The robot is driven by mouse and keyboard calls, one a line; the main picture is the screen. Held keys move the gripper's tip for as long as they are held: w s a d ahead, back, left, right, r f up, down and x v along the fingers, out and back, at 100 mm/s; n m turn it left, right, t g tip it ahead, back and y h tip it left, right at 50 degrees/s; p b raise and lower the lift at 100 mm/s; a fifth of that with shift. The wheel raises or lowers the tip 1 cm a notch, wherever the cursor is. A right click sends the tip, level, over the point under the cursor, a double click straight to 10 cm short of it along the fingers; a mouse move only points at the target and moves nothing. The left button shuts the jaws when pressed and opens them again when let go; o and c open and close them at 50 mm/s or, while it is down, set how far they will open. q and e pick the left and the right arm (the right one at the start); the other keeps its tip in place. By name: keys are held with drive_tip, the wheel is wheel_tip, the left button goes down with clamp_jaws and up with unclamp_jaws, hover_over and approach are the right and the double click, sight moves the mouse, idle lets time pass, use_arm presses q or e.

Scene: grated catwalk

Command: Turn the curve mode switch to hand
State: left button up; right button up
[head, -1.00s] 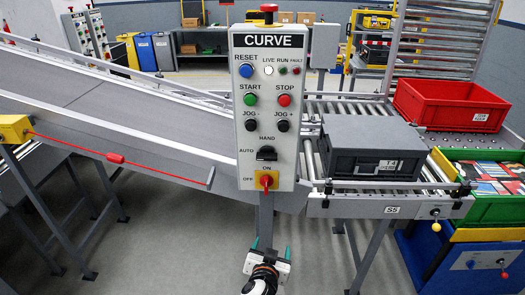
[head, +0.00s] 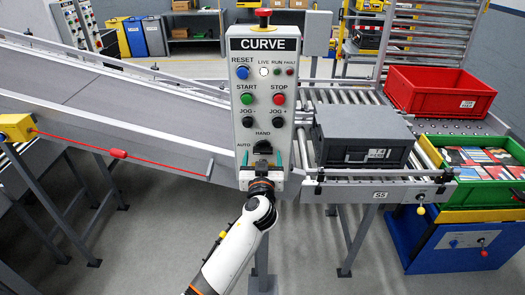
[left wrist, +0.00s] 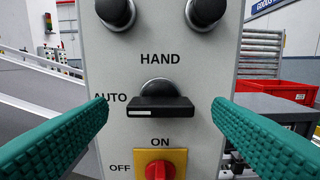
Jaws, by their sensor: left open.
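The curve mode switch (head: 262,147) is a black rotary knob on the grey CURVE panel (head: 240,125), with HAND printed above it and AUTO to its left. In the left wrist view the knob (left wrist: 161,106) has its bar lying level, and its white mark is at the left end, toward AUTO. My left gripper (head: 262,162) is at the lower part of the panel. Its green fingers are open, one on each side of the knob, apart from it with nothing between them but the knob's space. My right gripper is not in view.
Below the knob is a red ON/OFF switch (left wrist: 155,167) on a yellow plate. Black JOG knobs (head: 248,122) sit above. A grey crate (head: 330,150) on rollers stands close on the right. A sloped conveyor (head: 120,95) runs left.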

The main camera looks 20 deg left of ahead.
use_arm(q)
drive_tip(key=shift+x, duration=1)
drive_tip(key=c, duration=1)
